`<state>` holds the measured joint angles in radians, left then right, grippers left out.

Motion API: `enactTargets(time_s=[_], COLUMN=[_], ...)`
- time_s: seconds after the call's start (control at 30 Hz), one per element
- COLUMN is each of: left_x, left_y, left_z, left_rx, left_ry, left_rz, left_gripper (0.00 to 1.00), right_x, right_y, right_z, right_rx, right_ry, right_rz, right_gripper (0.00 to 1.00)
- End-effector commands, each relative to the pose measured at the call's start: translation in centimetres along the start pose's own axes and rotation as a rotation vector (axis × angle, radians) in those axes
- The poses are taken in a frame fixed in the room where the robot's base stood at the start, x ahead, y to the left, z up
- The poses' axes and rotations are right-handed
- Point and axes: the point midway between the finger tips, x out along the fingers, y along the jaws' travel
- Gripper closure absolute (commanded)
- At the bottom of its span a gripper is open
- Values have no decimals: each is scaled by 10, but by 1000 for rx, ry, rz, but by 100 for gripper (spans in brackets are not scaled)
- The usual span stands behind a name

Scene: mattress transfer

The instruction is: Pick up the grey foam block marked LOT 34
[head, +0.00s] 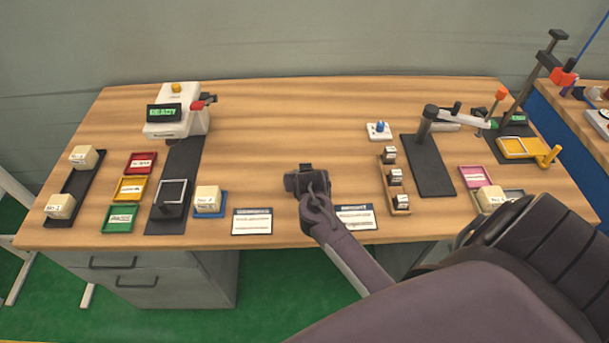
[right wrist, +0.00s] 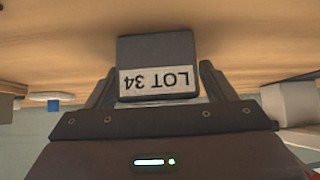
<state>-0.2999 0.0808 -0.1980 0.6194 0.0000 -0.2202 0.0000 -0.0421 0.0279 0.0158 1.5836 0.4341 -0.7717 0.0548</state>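The grey foam block (right wrist: 157,52) shows in the right wrist view, with its white LOT 34 label upside down in the picture. My right gripper (right wrist: 158,82) has one finger against each side of it, with no clear gap at the fingertips. In the head view my right gripper (head: 306,183) is low over the middle of the table, pointing away from me. The block's dark top (head: 305,167) shows just beyond it; the rest is hidden. I cannot tell whether the block touches the table. My left gripper is not in view.
Paper cards (head: 252,222) (head: 355,218) lie near the table's (head: 270,120) front edge. A wooden rack of dark blocks (head: 396,178) and a black stand (head: 428,165) are to the right. A white device (head: 178,120) and coloured trays (head: 130,188) are left. The back middle is clear.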

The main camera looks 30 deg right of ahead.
Motion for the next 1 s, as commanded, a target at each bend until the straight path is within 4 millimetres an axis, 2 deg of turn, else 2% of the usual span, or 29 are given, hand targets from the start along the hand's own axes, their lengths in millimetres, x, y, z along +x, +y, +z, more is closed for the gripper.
enactTargets(time_s=[0.03, 0.33, 0.77, 0.87, 1.0], left_x=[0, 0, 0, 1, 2], left_y=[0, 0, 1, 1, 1], left_z=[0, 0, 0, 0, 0], left_rx=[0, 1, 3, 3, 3], left_ry=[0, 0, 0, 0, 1], left_rz=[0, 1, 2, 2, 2], left_gripper=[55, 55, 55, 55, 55], right_x=[0, 0, -8, -18, -43], right_y=[0, 0, 0, 0, 0], right_z=[0, 0, -8, -19, -44], right_rx=[0, 0, 0, 0, 2], right_ry=[0, 0, 1, 4, 6], right_rz=[0, 0, 1, -1, -2], right_gripper=[30, 69, 70, 70, 70])
